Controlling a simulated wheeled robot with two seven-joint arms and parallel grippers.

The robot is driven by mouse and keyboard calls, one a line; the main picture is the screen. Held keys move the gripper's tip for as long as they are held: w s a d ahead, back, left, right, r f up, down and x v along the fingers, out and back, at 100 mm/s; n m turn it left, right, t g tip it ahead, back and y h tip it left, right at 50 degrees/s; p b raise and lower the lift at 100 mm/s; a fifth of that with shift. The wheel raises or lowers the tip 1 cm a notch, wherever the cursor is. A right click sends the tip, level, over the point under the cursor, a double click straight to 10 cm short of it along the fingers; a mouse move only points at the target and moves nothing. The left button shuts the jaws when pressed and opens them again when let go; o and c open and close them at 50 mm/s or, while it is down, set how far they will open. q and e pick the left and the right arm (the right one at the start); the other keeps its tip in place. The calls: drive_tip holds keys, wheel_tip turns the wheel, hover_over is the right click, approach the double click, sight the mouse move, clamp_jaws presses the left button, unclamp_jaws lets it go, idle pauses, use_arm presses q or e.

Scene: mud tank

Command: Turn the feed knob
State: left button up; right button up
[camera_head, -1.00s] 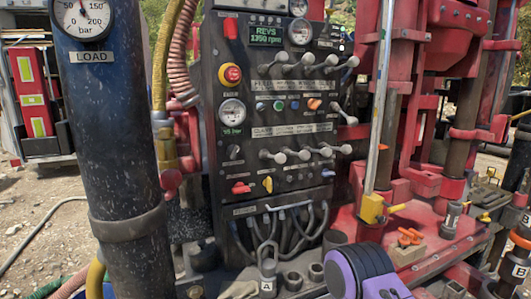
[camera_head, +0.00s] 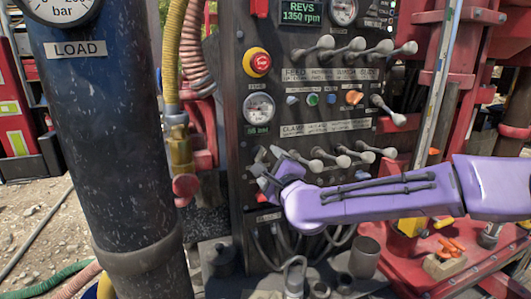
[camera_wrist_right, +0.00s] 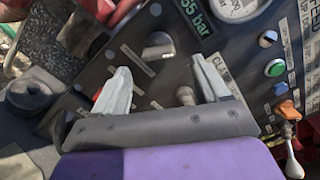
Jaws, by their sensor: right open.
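The dark control panel (camera_head: 235,110) stands ahead, with a row marked FEED below the upper levers. A small grey knob (camera_wrist_right: 158,47) sits below the panel's gauge and its green readout. I cannot read its label, so I cannot tell if it is the feed knob. My right gripper (camera_head: 267,162), on a purple arm coming from the right, is close to the panel there and covers that spot in the head view. In the right wrist view its fingers are apart, with the grey knob and a lever tip (camera_wrist_right: 185,95) showing between them. My left gripper is not in view.
Clamp levers (camera_head: 343,160) stick out right beside my right gripper. A red emergency button (camera_head: 257,62) and a gauge (camera_head: 258,106) are above it. A red knob (camera_wrist_right: 97,92) is partly hidden by a finger. A thick dark LOAD cylinder (camera_head: 105,150) stands left.

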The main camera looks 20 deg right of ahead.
sight(263, 158)
drive_tip(key=w, duration=0.1)
drive_tip(key=w+p, duration=0.1)
drive_tip(key=w, duration=0.3)
drive_tip(key=shift+a, duration=0.3)
drive_tip(key=shift+d, duration=0.1)
drive_tip(key=shift+c, duration=0.3)
